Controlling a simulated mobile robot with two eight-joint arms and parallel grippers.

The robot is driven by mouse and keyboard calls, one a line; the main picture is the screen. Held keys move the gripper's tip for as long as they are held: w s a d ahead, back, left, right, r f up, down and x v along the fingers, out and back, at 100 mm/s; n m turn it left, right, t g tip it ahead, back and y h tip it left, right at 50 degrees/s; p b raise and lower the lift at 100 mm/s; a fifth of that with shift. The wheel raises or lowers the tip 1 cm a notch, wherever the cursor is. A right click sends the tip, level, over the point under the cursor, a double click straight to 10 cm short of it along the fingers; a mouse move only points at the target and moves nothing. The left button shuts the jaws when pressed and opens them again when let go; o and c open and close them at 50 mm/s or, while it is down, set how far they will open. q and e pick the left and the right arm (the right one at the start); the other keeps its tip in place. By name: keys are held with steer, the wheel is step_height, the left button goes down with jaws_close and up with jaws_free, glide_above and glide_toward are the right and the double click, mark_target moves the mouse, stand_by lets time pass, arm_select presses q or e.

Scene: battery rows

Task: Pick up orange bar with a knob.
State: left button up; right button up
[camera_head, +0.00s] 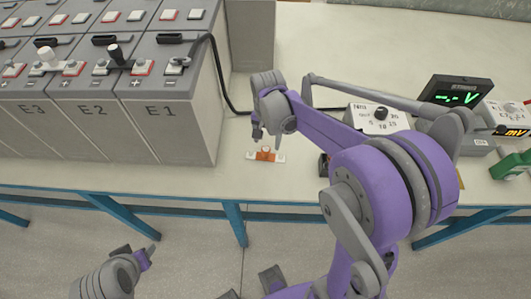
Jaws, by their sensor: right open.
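The small bar with an orange middle and a knob (265,156) lies on the tabletop near its front edge, with pale ends showing on both sides. My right gripper (268,137) points down just above and behind the bar. Its fingers are apart with nothing seen between them, and I cannot tell the exact gap to the knob. My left gripper (135,255) is low at the bottom left, in front of the table and away from the bar. Whether its fingers are open or shut is unclear.
Grey battery blocks E1 (165,120), E2 and E3 stand left of the bar. A black cable (223,85) runs from E1 across the table behind my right gripper. A dial box (379,116) and a green-digit meter (457,92) stand to the right.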

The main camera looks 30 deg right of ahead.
mark_target(266, 149)
steer(key=f, duration=0.5)
steer(key=shift+s+a, duration=0.15)
steer(key=shift+a, duration=0.15)
jaws_close()
